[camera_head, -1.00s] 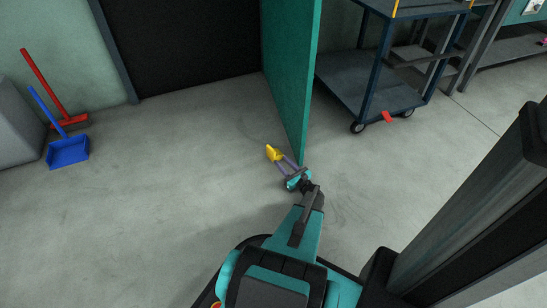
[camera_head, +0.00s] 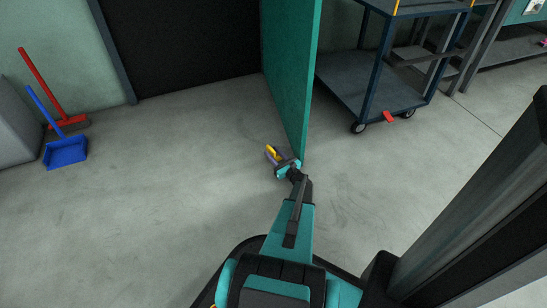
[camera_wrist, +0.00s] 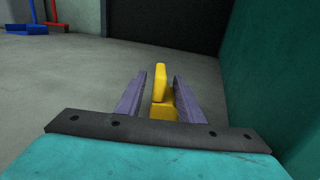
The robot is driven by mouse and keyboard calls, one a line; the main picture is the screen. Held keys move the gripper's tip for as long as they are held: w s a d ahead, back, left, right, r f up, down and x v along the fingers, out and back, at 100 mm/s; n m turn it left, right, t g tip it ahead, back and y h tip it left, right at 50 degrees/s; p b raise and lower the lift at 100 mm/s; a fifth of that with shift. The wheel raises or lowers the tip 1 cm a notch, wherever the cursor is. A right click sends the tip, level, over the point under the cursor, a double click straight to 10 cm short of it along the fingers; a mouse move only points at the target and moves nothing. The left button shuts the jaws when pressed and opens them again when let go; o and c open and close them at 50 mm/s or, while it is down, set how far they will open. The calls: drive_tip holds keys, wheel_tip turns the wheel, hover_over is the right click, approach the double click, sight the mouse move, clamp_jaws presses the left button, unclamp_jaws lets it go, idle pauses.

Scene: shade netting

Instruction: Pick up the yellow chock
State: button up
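The yellow chock (camera_wrist: 160,85) stands on the floor between the two purple-grey fingers of my gripper (camera_wrist: 157,95) in the wrist view. A narrow gap shows on its left, and its right side is close to the right finger. My gripper is open around it. In the head view the chock (camera_head: 271,151) shows as a small yellow piece at the tip of my gripper (camera_head: 274,156), near the edge of the teal door panel. Its lower part is hidden by my gripper.
The teal panel (camera_head: 290,75) stands upright just right of my gripper. A blue-framed cart (camera_head: 375,85) is beyond it at right. A blue dustpan (camera_head: 66,151) and a red broom (camera_head: 45,85) are at far left. The floor left of my gripper is clear.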

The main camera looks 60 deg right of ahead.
sight(269, 149)
drive_tip(key=shift+w+d, duration=0.15)
drive_tip(key=shift+w, duration=0.15)
drive_tip(key=shift+b+x, duration=1.25)
drive_tip(key=shift+x, duration=0.35)
drive_tip(key=shift+b+x, duration=0.35)
drive_tip(key=shift+x, duration=0.65)
drive_tip(key=shift+c, duration=0.4)
clamp_jaws()
